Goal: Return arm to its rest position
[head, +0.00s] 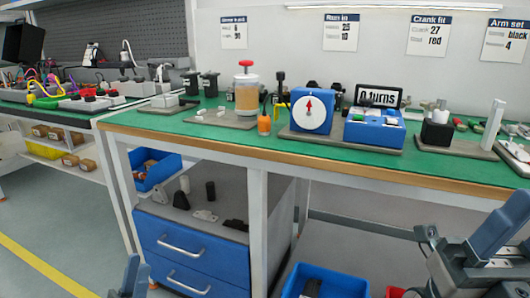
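Part of my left arm and gripper (133,281) shows low at the left, at the bottom edge, in front of the blue drawer unit and well below the bench top. Most of it is cut off, so its fingers cannot be made out as open or shut, and I see nothing held there. My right arm (478,262) fills the lower right corner, in front of the bench's right part. Its grey and blue-grey parts are large and near; its fingers cannot be told apart clearly. Both arms look apart from the bench.
The green bench (225,131) carries a dial box (329,117), a blue counter box (376,133) reading "0 turns", and a red-topped jar (246,94). Below stand blue drawers (193,240) and a blue floor bin (341,284). The floor at left is open.

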